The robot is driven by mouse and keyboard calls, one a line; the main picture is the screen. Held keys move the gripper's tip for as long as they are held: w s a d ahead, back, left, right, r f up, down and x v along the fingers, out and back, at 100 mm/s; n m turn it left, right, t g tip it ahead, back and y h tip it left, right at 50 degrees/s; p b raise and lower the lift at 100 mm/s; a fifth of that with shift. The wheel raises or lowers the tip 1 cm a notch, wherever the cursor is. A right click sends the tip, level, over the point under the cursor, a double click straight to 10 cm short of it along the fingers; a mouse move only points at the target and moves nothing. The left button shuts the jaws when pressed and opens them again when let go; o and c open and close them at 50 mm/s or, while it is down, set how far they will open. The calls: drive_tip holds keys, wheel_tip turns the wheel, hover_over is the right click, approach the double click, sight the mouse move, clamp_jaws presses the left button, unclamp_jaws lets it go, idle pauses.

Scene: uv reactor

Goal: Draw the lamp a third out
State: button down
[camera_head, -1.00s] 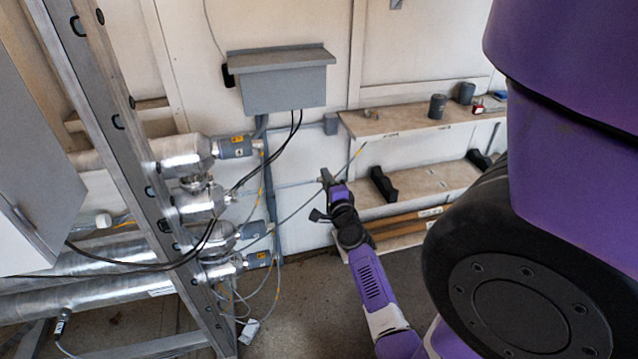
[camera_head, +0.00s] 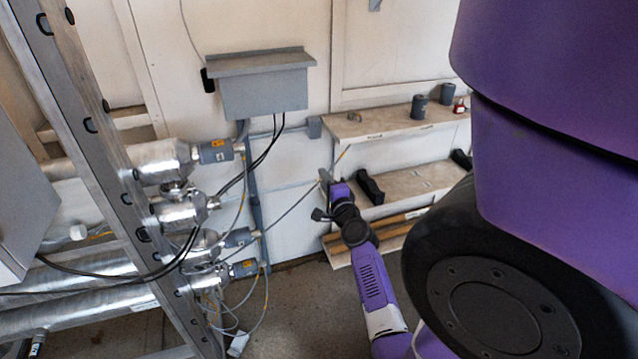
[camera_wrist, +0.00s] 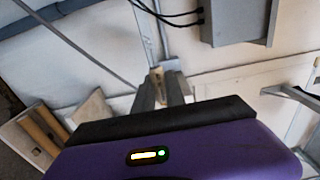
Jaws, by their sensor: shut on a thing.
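The lamp (camera_head: 292,208) looks like a thin, straight grey rod. It slants up and right from the end of the third reactor tube down (camera_head: 240,237) to my gripper (camera_head: 325,177). How much of it is still inside the tube is hidden. A yellowish end sticks out beyond my fingers. In the wrist view, my gripper (camera_wrist: 161,78) is shut on a small pale, yellowish piece between its two grey fingers. A thin grey rod also runs there from the upper left toward the fingers.
A ladder-like metal frame (camera_head: 98,140) stands before the reactor tubes. Loose cables hang below their ends. A grey box (camera_head: 262,92) hangs on the wall above. Wooden shelves (camera_head: 385,124) with small items stand close behind my gripper. Floor is clear between reactor and shelves.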

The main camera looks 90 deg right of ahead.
drive_tip(key=c, duration=1.3)
unclamp_jaws()
drive_tip(key=v, duration=0.7)
drive_tip(key=shift+s+a+p, duration=0.15)
drive_tip(key=shift+a+p, duration=0.2)
drive_tip(key=shift+p, duration=0.05)
